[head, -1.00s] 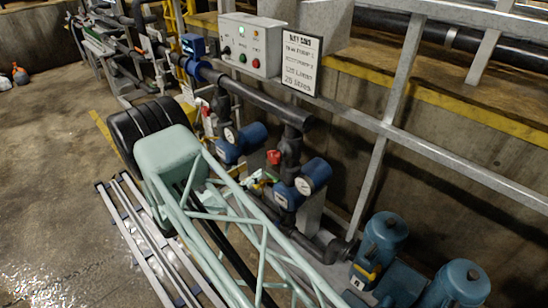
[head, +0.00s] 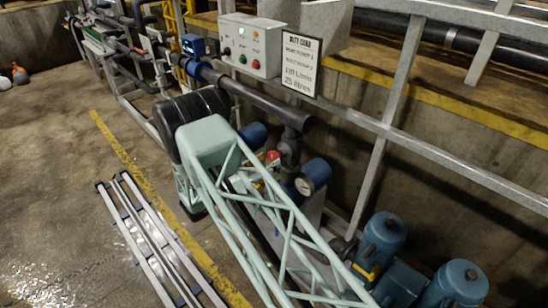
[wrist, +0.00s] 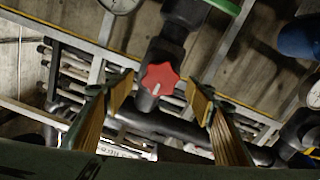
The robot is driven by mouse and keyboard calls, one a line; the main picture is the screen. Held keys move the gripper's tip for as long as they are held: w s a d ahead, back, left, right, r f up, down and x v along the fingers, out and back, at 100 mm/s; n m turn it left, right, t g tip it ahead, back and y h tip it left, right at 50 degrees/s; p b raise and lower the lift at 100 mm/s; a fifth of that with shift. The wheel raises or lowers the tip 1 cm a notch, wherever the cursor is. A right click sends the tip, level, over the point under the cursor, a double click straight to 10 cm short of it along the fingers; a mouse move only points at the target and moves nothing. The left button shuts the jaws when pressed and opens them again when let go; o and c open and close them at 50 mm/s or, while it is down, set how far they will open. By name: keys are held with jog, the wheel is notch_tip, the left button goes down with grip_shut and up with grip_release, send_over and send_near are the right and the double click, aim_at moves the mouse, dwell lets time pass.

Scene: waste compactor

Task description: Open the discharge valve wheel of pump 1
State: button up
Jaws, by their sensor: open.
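A red lobed valve wheel (wrist: 160,78) sits on a dark pipe fitting (wrist: 182,25) in the wrist view, with a pale mark on its face. My gripper (wrist: 166,86) is open, its two ridged yellowish fingers standing left and right of the wheel in the picture, with gaps on both sides. I cannot tell how far the wheel is beyond the fingertips. In the head view a red wheel (head: 272,157) shows just behind my pale green lattice arm, partly covered. My gripper is hidden there. I cannot tell which pump the wheel belongs to.
Blue pump motors (head: 384,240) stand at the lower right. A gauge with a blue body (head: 314,175) is close beside my arm. A control box (head: 250,45) and a duty card (head: 287,62) are above the pipe. Grey railings (head: 440,157) run behind.

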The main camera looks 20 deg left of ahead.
aim_at(272, 159)
jog(key=shift+x, duration=2.1)
jog(key=shift+c, duration=0.4)
jog(key=c, duration=0.8)
